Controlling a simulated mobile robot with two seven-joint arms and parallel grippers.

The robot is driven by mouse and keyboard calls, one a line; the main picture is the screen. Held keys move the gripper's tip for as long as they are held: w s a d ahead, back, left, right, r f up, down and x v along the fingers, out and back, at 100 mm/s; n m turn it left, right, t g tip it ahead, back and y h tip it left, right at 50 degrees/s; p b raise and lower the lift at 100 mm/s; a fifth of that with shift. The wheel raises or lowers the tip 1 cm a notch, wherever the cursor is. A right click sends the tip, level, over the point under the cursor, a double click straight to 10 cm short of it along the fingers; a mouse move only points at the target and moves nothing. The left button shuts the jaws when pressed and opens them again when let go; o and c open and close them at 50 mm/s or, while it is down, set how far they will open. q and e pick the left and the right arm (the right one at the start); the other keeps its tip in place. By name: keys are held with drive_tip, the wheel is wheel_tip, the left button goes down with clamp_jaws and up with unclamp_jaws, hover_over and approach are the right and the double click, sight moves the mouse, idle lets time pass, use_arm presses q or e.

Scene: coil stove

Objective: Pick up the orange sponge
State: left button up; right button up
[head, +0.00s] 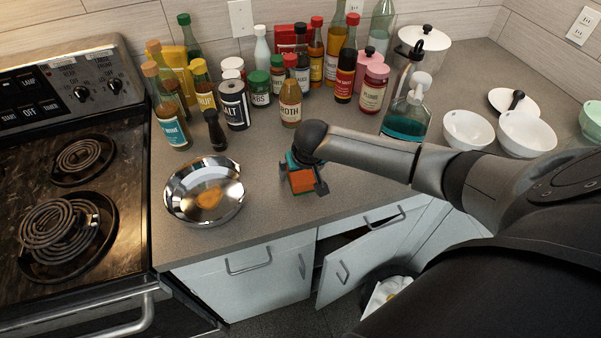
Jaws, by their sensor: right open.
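The orange sponge (301,181) lies on the grey counter (262,205), to the right of the steel bowl. My right arm reaches in from the right, and its gripper (304,189) is over the sponge. The open fingers show on the left and right sides of the sponge. I cannot tell whether they touch it. The wrist hides the back part of the sponge. My left gripper is not in view.
A steel bowl (183,205) stands left of the sponge. Several bottles and jars, including a brown-filled bottle (290,103), stand behind. A soap bottle (401,122) stands near my arm. A coil stove (70,215) is at left. A cabinet door (365,264) hangs open below.

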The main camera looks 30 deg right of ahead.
drive_tip(key=c, duration=1.2)
drive_tip(key=shift+r, duration=0.1)
drive_tip(key=shift+r+b, duration=0.1)
drive_tip(key=shift+b, duration=0.25)
wheel_tip(320, 180, up, 20)
drive_tip(key=p, duration=0.2)
drive_tip(key=shift+p, duration=0.3)
